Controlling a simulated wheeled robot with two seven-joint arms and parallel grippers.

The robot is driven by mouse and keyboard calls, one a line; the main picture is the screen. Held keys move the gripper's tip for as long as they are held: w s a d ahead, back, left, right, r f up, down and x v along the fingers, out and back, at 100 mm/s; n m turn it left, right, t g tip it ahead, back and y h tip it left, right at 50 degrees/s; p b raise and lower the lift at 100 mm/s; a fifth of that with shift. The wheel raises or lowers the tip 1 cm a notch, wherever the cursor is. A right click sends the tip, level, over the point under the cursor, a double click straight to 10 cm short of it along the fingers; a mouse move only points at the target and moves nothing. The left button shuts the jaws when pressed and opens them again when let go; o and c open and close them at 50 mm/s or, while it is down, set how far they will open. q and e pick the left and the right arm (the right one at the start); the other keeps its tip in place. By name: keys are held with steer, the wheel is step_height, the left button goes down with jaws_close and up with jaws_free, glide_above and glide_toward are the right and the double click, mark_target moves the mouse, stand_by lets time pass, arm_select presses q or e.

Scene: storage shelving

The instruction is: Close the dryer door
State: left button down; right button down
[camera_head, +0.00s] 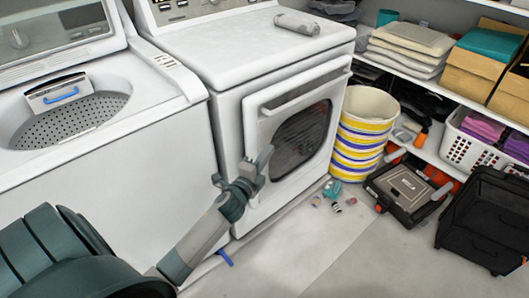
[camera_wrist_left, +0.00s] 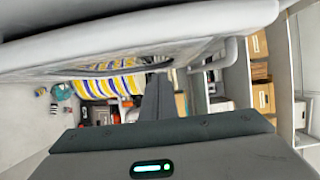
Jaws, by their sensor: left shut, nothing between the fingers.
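The dryer (camera_head: 265,50) is a white machine in the middle of the head view. Its white door (camera_head: 262,122) has a dark window and seems to stand slightly out from the front; I cannot tell the exact gap. My left gripper (camera_head: 262,160) is shut and empty, at the lower left part of the door. From the head view I cannot tell whether it touches the door. In the left wrist view the gripper's fingers (camera_wrist_left: 157,95) are together, below the pale door panel (camera_wrist_left: 110,50) that crosses the top. My right gripper is not seen.
A washer (camera_head: 130,130) with an open top stands left of the dryer. A striped basket (camera_head: 361,135) stands close to the dryer's right. A black toolbox (camera_head: 402,190) and a black case (camera_head: 485,220) are on the floor at right, near loaded shelves. The floor before the dryer is mostly clear.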

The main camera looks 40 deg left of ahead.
arm_select(q)
steer(key=s, duration=0.9)
steer(key=shift+s, duration=0.4)
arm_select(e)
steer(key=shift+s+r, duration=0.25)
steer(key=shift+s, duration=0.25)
arm_select(q)
steer(key=shift+f, duration=0.1)
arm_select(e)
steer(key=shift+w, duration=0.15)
